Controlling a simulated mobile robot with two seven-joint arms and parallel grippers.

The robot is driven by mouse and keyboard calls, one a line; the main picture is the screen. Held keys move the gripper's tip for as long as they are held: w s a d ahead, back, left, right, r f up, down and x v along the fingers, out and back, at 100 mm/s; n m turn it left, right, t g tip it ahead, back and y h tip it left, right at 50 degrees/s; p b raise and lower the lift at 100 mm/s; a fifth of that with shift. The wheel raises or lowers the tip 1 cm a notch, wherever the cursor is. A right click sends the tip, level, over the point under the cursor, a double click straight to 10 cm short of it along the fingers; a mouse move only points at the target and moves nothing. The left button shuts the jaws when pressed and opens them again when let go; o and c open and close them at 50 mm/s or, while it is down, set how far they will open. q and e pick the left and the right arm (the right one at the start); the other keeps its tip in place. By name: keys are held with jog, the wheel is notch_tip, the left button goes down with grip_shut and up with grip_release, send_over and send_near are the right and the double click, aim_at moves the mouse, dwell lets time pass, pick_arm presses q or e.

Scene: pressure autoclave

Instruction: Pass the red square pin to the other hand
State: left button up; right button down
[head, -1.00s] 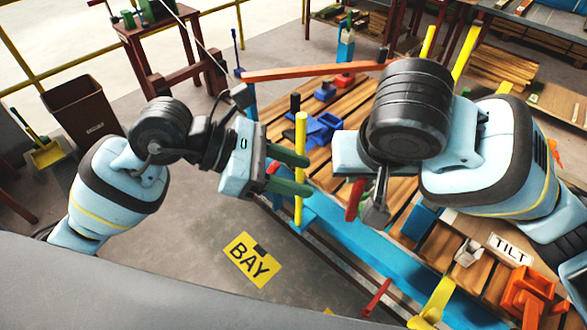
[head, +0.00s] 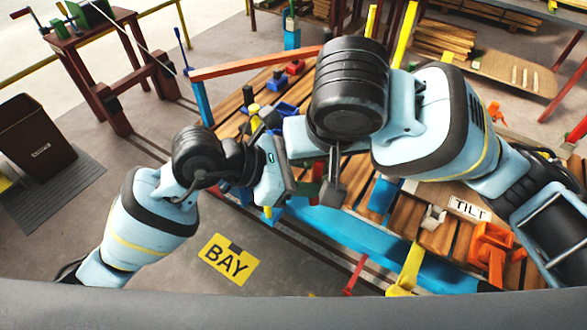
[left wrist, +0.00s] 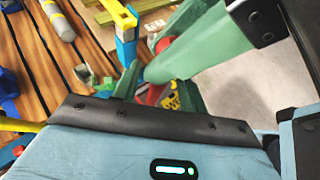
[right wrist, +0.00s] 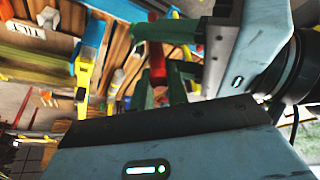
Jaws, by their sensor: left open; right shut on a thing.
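The red square pin (head: 318,170) is held in my right gripper (head: 325,182), beside the left gripper in the head view. In the right wrist view the pin (right wrist: 157,62) stands out between the green fingers of my right gripper (right wrist: 160,88), which is shut on it. My left gripper (head: 300,190) is open, its green fingers close to the pin and the right gripper. In the left wrist view red of the pin (left wrist: 154,93) shows between the spread fingers of the left gripper (left wrist: 150,78). The fingers partly hide the pin; I cannot tell whether the left ones touch it.
The slatted wooden bench (head: 232,125) with a blue front edge lies behind and right of the grippers, holding blue and red blocks. A TILT sign (head: 469,209) and orange clamp (head: 492,245) are at right. Floor around the yellow BAY mark (head: 229,259) is clear.

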pick_arm(q)
jog(key=shift+d+f, duration=0.2)
jog(key=shift+d, duration=0.2)
grip_shut()
pick_arm(e)
jog(key=c, duration=1.3)
grip_release()
pick_arm(q)
jog(key=shift+r, duration=0.1)
